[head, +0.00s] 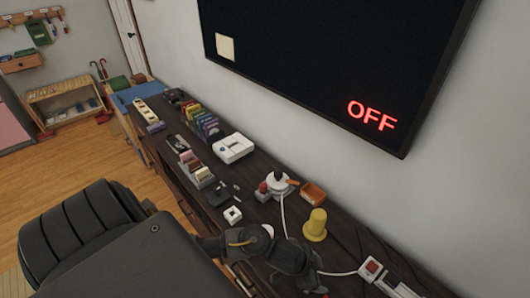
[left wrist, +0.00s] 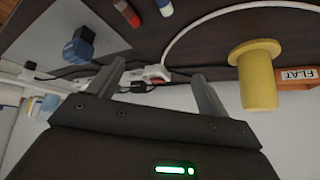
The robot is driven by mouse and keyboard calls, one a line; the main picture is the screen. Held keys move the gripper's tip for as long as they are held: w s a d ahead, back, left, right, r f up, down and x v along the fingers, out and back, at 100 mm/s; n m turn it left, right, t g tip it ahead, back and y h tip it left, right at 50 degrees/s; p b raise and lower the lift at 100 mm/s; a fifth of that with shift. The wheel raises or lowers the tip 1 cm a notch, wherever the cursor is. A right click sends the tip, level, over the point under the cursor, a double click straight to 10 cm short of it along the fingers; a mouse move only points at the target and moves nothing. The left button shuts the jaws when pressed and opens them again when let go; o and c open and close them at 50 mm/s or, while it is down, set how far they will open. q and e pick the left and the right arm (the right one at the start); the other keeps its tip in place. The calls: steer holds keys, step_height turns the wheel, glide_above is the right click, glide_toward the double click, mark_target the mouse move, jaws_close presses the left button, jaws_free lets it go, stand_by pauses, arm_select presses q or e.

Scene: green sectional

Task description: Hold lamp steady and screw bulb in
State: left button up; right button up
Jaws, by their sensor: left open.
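A white round-based fixture with a short grey post (head: 279,185), probably the lamp, stands on the dark cabinet top, with a white cord running from it. I cannot make out a bulb for certain in either view. My left gripper (head: 297,270) is over the cabinet's near part, on the near side of the yellow flanged object (head: 315,226) and apart from the lamp. In the left wrist view its two fingers (left wrist: 156,88) are spread with nothing held between them. The yellow object (left wrist: 257,75) is beside the fingers, to the right. My right gripper is not in view.
An orange tray (head: 314,193) sits beside the lamp. The white cord leads to a power strip with a red switch (head: 372,268). A small red-topped item (head: 263,188), a white console (head: 233,147) and colourful cases (head: 205,124) crowd the cabinet. A wall screen (head: 335,60) hangs above.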

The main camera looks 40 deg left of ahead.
arm_select(q)
steer(key=a+r+g+y, duration=0.1)
steer(key=a, duration=0.6)
steer(key=a+r+g+y+p, duration=0.1)
steer(key=a+r+g, duration=0.1)
steer(key=a, duration=0.5)
steer(key=a+r+g+y+p, duration=0.1)
steer(key=a+g+y, duration=0.1)
steer(key=a, duration=0.6)
steer(key=shift+a+r, duration=0.1)
steer(key=shift+r, duration=0.25)
steer(key=shift+a+r+g, duration=0.1)
steer(key=shift+a+g, duration=0.15)
steer(key=shift+g, duration=0.05)
steer(key=shift+w+f+b, duration=0.1)
steer(key=shift+f+b, duration=0.3)
steer(key=shift+f, duration=2.45)
steer(key=shift+d, duration=0.1)
